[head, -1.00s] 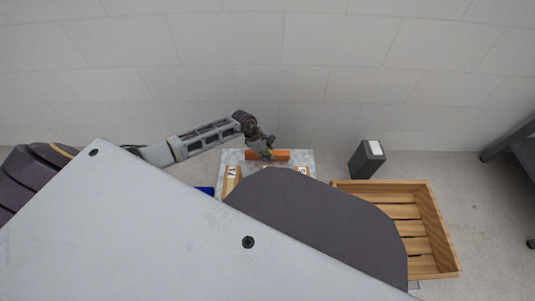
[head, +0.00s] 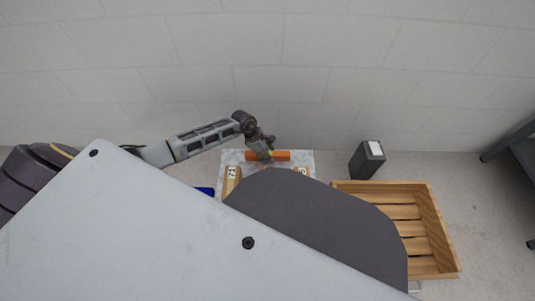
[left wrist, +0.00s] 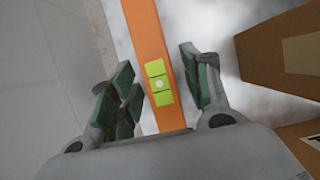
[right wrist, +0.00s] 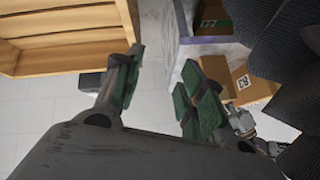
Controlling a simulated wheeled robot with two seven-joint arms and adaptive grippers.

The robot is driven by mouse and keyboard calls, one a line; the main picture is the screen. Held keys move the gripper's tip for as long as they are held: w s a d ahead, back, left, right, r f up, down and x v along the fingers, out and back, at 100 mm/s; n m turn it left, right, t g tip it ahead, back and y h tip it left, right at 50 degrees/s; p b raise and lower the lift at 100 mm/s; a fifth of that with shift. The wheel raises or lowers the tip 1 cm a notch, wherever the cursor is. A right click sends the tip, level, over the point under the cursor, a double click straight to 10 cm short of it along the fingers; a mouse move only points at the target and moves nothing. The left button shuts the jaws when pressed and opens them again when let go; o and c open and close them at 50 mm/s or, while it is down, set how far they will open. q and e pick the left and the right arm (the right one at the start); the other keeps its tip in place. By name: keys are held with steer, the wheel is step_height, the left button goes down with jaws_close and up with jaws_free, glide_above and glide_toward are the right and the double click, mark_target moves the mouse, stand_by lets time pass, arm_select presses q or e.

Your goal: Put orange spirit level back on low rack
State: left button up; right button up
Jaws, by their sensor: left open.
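The orange spirit level (head: 283,156) lies on a mottled grey-white top (head: 233,157) near the wall in the head view. In the left wrist view the level (left wrist: 146,40) runs lengthwise between my fingers, with its yellow-green vial window showing. My left gripper (left wrist: 160,82) is open, with one finger on each side of the level; contact is not clear. It also shows in the head view (head: 266,152). My right gripper (right wrist: 160,85) is open and empty in the right wrist view, apart from the level. I cannot tell which surface is the low rack.
Cardboard boxes with white labels (head: 232,174) stand on the mottled top, one close beside my left gripper (left wrist: 285,50). A slatted wooden crate (head: 428,220) and a dark grey block (head: 367,158) are to the right. My own body hides the middle.

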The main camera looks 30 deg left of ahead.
arm_select(q)
steer(key=shift+p+v, duration=0.35)
steer(key=shift+v, duration=0.5)
steer(key=p+v, duration=0.3)
steer(key=v, duration=0.5)
steer(key=shift+a+r, duration=0.15)
steer(key=shift+r, duration=0.05)
steer(key=shift+p+v, duration=0.5)
steer(key=shift+v, duration=0.3)
arm_select(e)
step_height(320, 180, up, 8)
steer(key=d+g+h, duration=0.1)
steer(key=shift+s+d+n+g, duration=0.3)
steer(key=shift+s+d+n, duration=0.05)
steer(key=shift+n, duration=0.05)
